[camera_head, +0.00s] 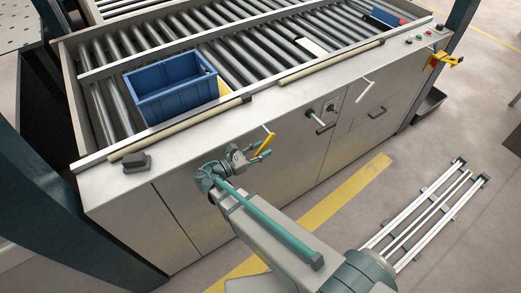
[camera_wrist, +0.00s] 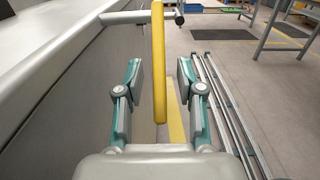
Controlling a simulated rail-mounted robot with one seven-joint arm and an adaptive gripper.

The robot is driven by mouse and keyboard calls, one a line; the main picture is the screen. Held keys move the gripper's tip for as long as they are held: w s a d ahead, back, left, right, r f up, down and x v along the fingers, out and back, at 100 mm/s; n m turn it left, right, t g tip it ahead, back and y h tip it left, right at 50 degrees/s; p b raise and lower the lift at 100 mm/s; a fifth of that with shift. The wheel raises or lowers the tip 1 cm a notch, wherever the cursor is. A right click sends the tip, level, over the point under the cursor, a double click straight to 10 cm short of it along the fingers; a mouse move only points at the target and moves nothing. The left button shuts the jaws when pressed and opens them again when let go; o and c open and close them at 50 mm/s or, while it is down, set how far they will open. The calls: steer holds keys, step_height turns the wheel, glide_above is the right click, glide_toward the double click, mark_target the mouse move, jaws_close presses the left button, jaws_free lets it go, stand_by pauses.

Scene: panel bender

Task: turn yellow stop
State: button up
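The yellow stop (camera_head: 266,145) is a slim yellow bar on a thin metal rod at the cabinet front, just by my gripper (camera_head: 251,156) in the head view. In the wrist view the yellow stop (camera_wrist: 159,65) stands upright in the picture, and its lower end shows between the two fingers. My gripper (camera_wrist: 160,88) is open, with a gap on each side of the bar and no visible contact. The rod runs left from the bar's upper part to the cabinet.
A blue bin (camera_head: 172,88) sits on the roller conveyor (camera_head: 235,60) above the cabinet (camera_head: 180,205). Other handles (camera_head: 364,91) stick out of the front further right. A yellow handle (camera_head: 447,61) sits on a red part at the far right.

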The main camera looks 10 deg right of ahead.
steer(key=shift+a, duration=0.1)
steer(key=v, duration=1.2)
stand_by(0.4)
steer(key=s+d+f+m+g+y, duration=0.2)
steer(key=s+f+m+y, duration=0.1)
steer(key=f, duration=0.4)
steer(key=s+d+f+m+g+y, duration=0.2)
steer(key=s+d+f+m, duration=0.1)
steer(key=f, duration=0.4)
steer(key=s+d+f+m+g+y, duration=0.2)
steer(key=s+f+m+g+y, duration=0.15)
steer(key=f, duration=0.35)
steer(key=s+d+f+m+g+y+b, duration=0.1)
steer(key=s+d+f+m+g+y, duration=0.2)
steer(key=s, duration=0.7)
steer(key=s+d+f+m+g+y+b, duration=0.1)
steer(key=s+d+f+m+g+y, duration=0.2)
steer(key=s+f+m, duration=0.7)
steer(key=s+d+y, duration=0.1)
steer(key=d+y, duration=0.1)
steer(key=d, duration=0.2)
steer(key=shift+f, duration=0.2)
